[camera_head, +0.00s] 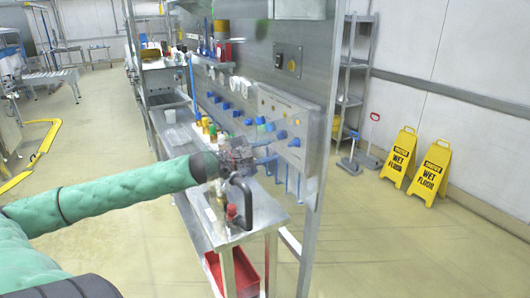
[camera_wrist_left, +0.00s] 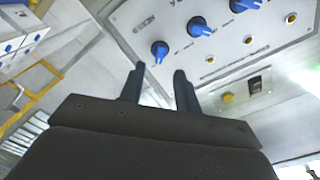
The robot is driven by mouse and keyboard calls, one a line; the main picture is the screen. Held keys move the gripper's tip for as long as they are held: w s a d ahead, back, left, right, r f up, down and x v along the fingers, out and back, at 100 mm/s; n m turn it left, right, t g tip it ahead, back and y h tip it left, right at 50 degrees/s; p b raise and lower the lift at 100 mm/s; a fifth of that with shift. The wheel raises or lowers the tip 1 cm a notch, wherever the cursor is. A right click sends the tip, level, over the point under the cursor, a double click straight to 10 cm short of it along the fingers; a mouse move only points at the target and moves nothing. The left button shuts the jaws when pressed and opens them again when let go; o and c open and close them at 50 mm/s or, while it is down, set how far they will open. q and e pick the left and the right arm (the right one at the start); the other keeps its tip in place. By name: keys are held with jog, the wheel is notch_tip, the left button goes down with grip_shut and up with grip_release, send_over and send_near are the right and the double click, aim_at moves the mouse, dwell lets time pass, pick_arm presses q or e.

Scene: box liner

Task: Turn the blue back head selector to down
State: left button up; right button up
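A pale control panel (camera_head: 285,105) is mounted on the metal frame and carries several blue selector knobs. One blue knob (camera_head: 294,142) and another blue knob (camera_head: 282,134) show near its lower part. In the left wrist view, three blue selectors show on the panel (camera_wrist_left: 145,18): a near one (camera_wrist_left: 159,50), a middle one (camera_wrist_left: 199,26) and one at the top edge (camera_wrist_left: 243,5). I cannot read which is the back head selector. My left gripper (camera_head: 272,150) is just in front of the panel; its fingers (camera_wrist_left: 160,72) are apart and empty, pointing toward the near selector. My right gripper is not in view.
A metal bench (camera_head: 258,212) with a black handle (camera_head: 246,195) stands below the arm, and a red bin (camera_head: 243,272) sits under it. Two yellow wet floor signs (camera_head: 431,174) stand on open floor to the right. A metal post (camera_head: 322,150) stands beside the panel.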

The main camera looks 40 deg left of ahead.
pick_arm(q)
jog(key=shift+s+a, duration=0.1)
jog(key=shift+s, duration=0.1)
dwell(0.5)
jog(key=shift+f, duration=0.1)
jog(key=s+d+f+n+g+y, duration=0.1)
jog(key=s+f+n+y, duration=0.2)
jog(key=f, duration=0.6)
jog(key=s+f+n+g+y, duration=0.2)
jog(key=s+f, duration=0.2)
jog(key=f, duration=0.5)
jog(key=s+d+f+n+g+y, duration=0.1)
jog(key=s+f+n+y, duration=0.2)
jog(key=f, duration=0.6)
jog(key=s+d+f+n+g, duration=0.2)
jog(key=s+d+f+g, duration=0.3)
jog(key=s+d+f, duration=0.65)
jog(key=s+d+f+n+g+h, duration=0.1)
jog(key=s+d+f+n+g, duration=0.2)
jog(key=s+d, duration=0.75)
jog(key=d+f+g, duration=0.1)
jog(key=d+f, duration=0.2)
jog(key=f, duration=0.7)
jog(key=d+f+m+g+h, duration=0.1)
jog(key=d+f, duration=0.3)
jog(key=f, duration=0.6)
jog(key=shift+s+g, duration=0.3)
jog(key=shift+g, duration=0.4)
